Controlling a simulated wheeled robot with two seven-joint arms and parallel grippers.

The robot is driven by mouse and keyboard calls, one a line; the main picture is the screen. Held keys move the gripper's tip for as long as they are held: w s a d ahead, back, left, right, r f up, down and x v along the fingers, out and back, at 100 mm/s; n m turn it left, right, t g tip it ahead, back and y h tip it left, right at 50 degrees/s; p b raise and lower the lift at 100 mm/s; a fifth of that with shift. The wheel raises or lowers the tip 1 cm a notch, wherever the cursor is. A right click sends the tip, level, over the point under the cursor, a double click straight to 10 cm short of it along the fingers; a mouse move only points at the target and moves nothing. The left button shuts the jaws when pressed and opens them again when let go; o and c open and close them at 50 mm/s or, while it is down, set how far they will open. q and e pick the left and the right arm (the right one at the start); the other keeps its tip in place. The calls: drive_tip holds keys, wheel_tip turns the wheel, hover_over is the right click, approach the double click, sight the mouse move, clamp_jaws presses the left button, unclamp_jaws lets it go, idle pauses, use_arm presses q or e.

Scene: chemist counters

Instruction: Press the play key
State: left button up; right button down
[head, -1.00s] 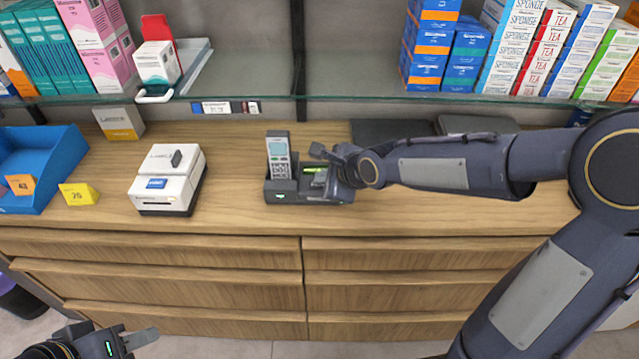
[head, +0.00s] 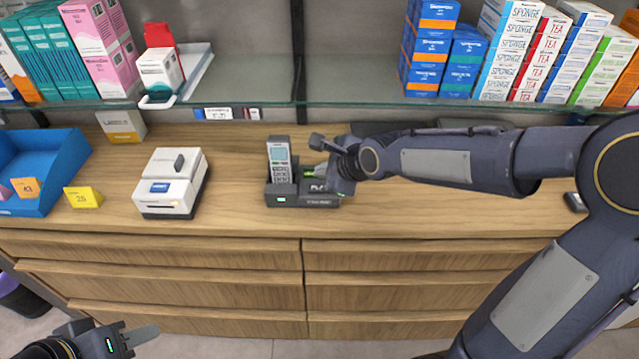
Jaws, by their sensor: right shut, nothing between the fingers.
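A dark answering-machine base (head: 288,201) stands on the wooden counter with a grey cordless handset (head: 281,162) upright in its left part. A "PLAY" marking (head: 317,188) shows on the right part of the base, partly behind my gripper. My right gripper (head: 325,178) is shut and empty, over the right part of the base. It hides much of the base's key area, and I cannot tell whether it touches a key. My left gripper (head: 138,338) is low at the bottom left, away from the counter; its jaws cannot be made out clearly.
A white label printer (head: 171,186) stands left of the base, with a yellow price tag (head: 83,197) and a blue bin (head: 45,165) further left. A glass shelf (head: 350,105) with boxes hangs above. The counter's front strip is clear.

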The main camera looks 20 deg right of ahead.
drive_tip(key=shift+r+p, duration=0.85)
drive_tip(key=shift+r, duration=0.75)
drive_tip(key=shift+f, duration=0.1)
